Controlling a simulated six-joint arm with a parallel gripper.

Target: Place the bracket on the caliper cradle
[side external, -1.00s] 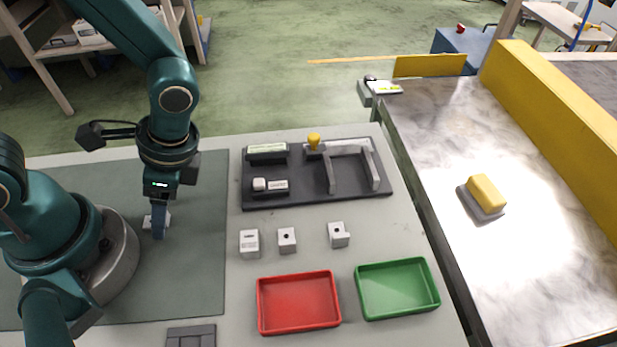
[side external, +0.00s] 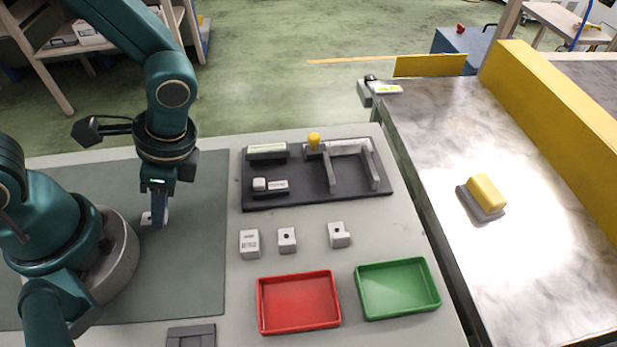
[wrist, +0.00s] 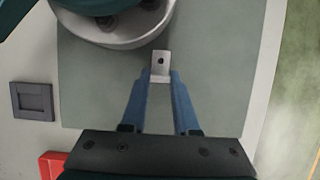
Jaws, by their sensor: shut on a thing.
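The bracket (wrist: 160,64) is a small pale metal angle piece with a dark hole. My gripper (wrist: 160,78) is shut on it, with the blue fingers on either side of it. In the side external view my gripper (side external: 158,224) points down over the dark green mat, low and close to its surface; the bracket (side external: 147,218) is partly hidden behind the fingers. A dark fixture plate (side external: 320,198) right of the mat carries a labelled block, a small pale piece and a grey two-armed frame (side external: 348,150) with a yellow knob. I cannot tell which part is the caliper cradle.
Several pale blocks (side external: 287,240) stand in front of the plate. A red tray (side external: 298,328) and a green tray (side external: 398,314) lie nearer. A grey recessed square (wrist: 33,101) lies beside the mat. The conveyor (side external: 530,260) at right bears a yellow-topped piece (side external: 486,192).

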